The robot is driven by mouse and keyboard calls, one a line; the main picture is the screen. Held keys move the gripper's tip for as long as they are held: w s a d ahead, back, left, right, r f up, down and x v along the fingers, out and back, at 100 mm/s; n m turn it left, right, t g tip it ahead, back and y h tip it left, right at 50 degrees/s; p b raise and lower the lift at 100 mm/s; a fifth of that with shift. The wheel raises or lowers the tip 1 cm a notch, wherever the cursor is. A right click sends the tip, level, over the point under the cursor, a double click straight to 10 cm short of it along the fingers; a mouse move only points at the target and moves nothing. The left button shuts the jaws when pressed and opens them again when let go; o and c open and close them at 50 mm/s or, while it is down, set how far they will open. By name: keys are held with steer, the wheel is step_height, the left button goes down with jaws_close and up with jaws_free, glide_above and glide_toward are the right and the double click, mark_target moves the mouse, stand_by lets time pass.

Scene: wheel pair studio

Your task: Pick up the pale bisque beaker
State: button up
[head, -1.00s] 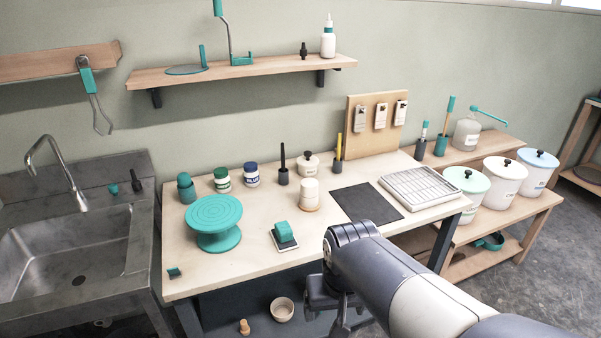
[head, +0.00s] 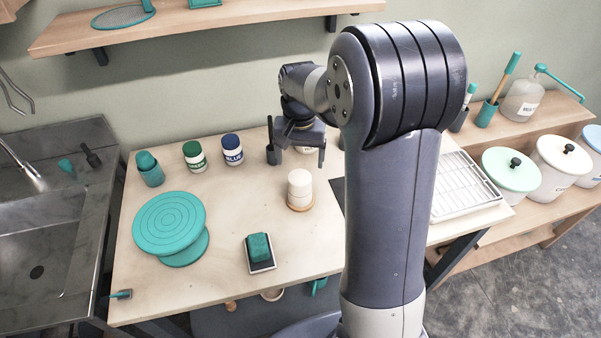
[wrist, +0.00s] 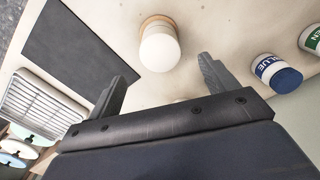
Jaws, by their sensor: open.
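The pale beaker (head: 299,186) stands upright on a round wooden coaster (head: 300,207) in the middle of the table. A seam around its middle makes it look like two stacked pieces; I cannot tell if it is one. In the wrist view the beaker (wrist: 160,50) shows from above, beyond the fingertips and roughly between them. My gripper (head: 297,152) is open and empty, above the table and behind the beaker in the head view. In the wrist view my gripper (wrist: 163,82) has its two dark fingers spread, apart from the beaker.
A blue-labelled jar (head: 233,150) and a green-labelled jar (head: 194,157) stand left of my gripper. A teal turntable (head: 170,222) and a teal sponge block (head: 259,248) are nearer the front. A dark mat (wrist: 75,45) and a white rack (head: 462,190) lie to the right.

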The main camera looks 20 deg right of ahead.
mark_target(300, 177)
step_height(300, 177, down, 4)
steer(key=shift+s, duration=0.1)
steer(key=shift+f+p, duration=0.55)
steer(key=shift+f, duration=2.3)
steer(key=shift+c, duration=0.3)
steer(key=c, duration=1.1)
